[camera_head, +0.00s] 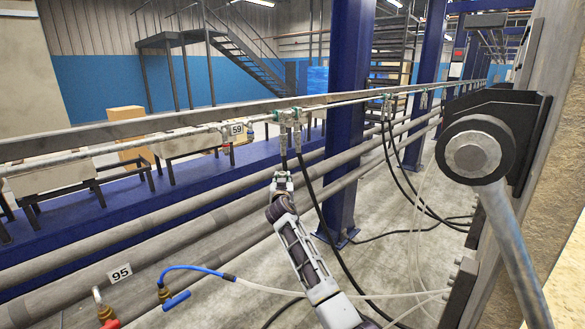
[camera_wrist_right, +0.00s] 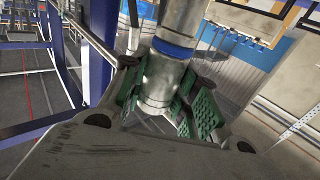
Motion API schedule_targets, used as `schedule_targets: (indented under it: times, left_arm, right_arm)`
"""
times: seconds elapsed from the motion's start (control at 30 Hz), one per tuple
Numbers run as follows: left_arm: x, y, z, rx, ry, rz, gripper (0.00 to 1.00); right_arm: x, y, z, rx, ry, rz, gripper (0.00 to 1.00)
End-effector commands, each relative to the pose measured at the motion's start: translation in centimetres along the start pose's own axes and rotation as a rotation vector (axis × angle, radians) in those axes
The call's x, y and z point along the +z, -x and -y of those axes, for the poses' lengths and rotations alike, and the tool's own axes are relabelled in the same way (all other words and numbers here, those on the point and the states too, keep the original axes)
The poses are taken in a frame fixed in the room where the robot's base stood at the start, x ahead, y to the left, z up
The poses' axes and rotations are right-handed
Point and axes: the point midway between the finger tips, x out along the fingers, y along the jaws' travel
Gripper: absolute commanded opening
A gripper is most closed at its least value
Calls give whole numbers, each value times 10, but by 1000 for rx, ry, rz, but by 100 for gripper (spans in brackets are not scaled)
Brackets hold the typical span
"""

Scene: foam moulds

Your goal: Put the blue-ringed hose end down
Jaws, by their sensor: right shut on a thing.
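My right gripper (camera_head: 282,182) reaches up in the middle of the head view, below fittings on the long pipe rail. In the right wrist view its green-padded fingers (camera_wrist_right: 161,96) are closed around a silver metal cylinder. A blue band circles this cylinder, the blue-ringed hose end (camera_wrist_right: 174,48), just above the fingers. It points up out of the top of the wrist view, so its far end is hidden. In the head view the held part is too small to make out. My left gripper is not in view.
Metal fittings (camera_head: 287,117) hang on the rail, with black hoses below. Grey pipes (camera_head: 190,215) run beneath it. A blue hose (camera_head: 198,268) and a blue-handled valve (camera_head: 176,301) are at lower left. A large round-ended metal bracket (camera_head: 475,152) stands close at right.

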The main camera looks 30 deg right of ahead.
Motion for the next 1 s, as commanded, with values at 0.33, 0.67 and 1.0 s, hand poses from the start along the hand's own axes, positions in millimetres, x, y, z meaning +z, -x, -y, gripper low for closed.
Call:
schedule_targets:
  times: [0.33,0.67,1.0]
  left_arm:
    - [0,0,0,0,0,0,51]
    - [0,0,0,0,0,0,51]
    - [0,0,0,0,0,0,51]
  right_arm:
    - [51,56,50,-105,1,1,0]
    - [96,117,92,-205,0,1,0]
    - [136,189,130,-306,-1,1,0]
